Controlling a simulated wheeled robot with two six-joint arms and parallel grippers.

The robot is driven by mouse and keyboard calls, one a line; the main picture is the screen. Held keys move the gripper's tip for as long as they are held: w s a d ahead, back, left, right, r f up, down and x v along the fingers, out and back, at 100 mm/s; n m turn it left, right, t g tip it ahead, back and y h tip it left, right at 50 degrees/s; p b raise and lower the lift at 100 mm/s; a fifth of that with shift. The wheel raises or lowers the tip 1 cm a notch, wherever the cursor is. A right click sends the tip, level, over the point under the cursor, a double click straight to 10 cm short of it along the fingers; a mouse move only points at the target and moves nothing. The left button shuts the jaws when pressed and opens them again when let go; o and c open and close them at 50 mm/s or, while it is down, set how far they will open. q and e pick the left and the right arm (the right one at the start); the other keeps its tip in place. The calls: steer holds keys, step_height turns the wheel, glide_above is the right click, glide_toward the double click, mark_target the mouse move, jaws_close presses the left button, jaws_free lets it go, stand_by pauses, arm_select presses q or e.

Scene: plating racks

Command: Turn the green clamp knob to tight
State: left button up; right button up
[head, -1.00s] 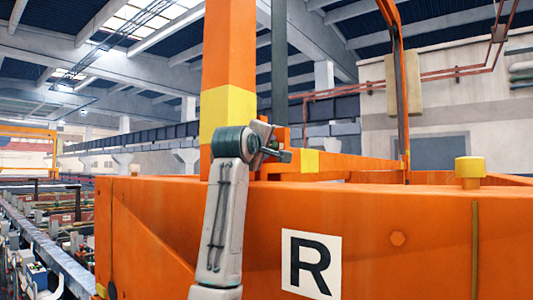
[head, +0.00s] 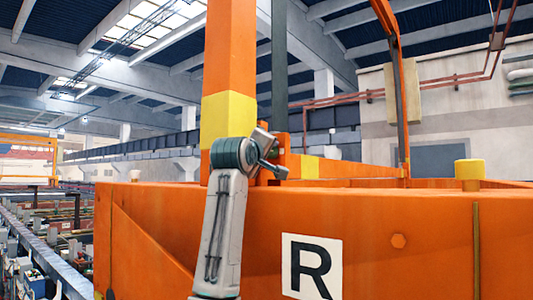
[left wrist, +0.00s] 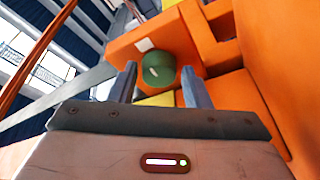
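The gripper is open, with a visible gap on each side of the knob. I cannot tell how deep the fingers reach around it. In the head view my left gripper (head: 268,158) is beside the orange and yellow post, and it hides the knob there. My right gripper is not in view.
The orange post (head: 229,50) with a yellow band rises behind my wrist. A large orange frame wall (head: 420,235) marked R lies in front, with a yellow cap (head: 470,170) on top at right. Machinery lines the left side.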

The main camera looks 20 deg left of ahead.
arm_select(q)
steer(key=shift+o, duration=0.9)
steer(key=shift+s+f, duration=0.1)
steer(key=shift+s, duration=0.2)
steer(key=s+b, duration=0.1)
steer(key=s, duration=0.2)
steer(key=s+b, duration=0.2)
steer(key=s, duration=0.1)
steer(key=s+f+b, duration=0.1)
steer(key=s+b, duration=0.1)
steer(key=s, duration=0.1)
steer(key=shift+s+a+f, duration=0.1)
steer(key=shift+s+a, duration=0.15)
steer(key=shift+s, duration=0.3)
